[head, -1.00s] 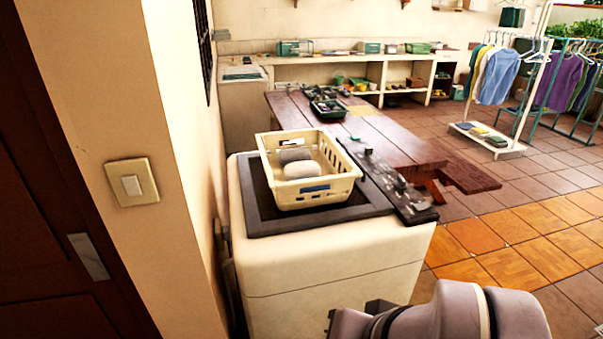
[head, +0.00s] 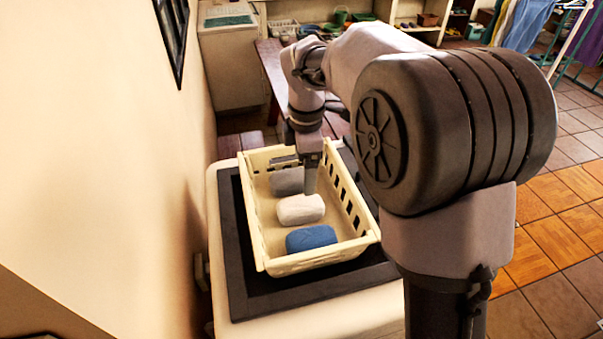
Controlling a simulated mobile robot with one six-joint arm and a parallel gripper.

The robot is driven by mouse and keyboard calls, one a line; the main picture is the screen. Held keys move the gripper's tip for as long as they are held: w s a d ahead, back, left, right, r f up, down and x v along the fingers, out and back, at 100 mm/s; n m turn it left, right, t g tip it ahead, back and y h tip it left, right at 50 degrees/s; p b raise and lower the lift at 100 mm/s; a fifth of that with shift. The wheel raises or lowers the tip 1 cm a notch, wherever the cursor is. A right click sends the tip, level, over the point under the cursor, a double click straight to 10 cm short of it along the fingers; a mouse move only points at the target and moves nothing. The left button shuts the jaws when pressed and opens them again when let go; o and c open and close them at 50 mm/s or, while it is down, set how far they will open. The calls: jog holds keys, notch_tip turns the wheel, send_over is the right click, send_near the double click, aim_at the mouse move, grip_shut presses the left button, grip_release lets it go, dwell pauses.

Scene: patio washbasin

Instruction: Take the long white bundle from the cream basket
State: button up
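The cream basket (head: 262,236) has slotted sides and sits on the dark top of a white unit. Inside it, the white bundle (head: 300,209) lies in the middle, between a grey bundle (head: 286,181) at the far end and a blue bundle (head: 311,238) at the near end. My gripper (head: 310,190) points down into the basket, at the far right edge of the white bundle. Its tip overlaps that edge in the picture; I cannot tell whether it touches. Only one finger shows clearly, so its opening is hidden.
The basket's walls stand around my gripper. A wall (head: 120,150) rises close on the left. The dark top (head: 234,270) has a narrow bare margin around the basket. A wooden table (head: 268,75) stands behind, and tiled floor (head: 545,245) is open at right.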

aim_at(304, 202)
notch_tip(304, 202, down, 11)
jog(key=b, duration=0.3)
jog(key=shift+a, duration=0.1)
jog(key=f, duration=0.1)
jog(key=f+b, duration=0.1)
jog(key=f, duration=0.1)
jog(key=f+b, duration=0.1)
jog(key=shift+w+f, duration=0.35)
jog(key=shift+r, duration=0.15)
jog(key=c, duration=1.6)
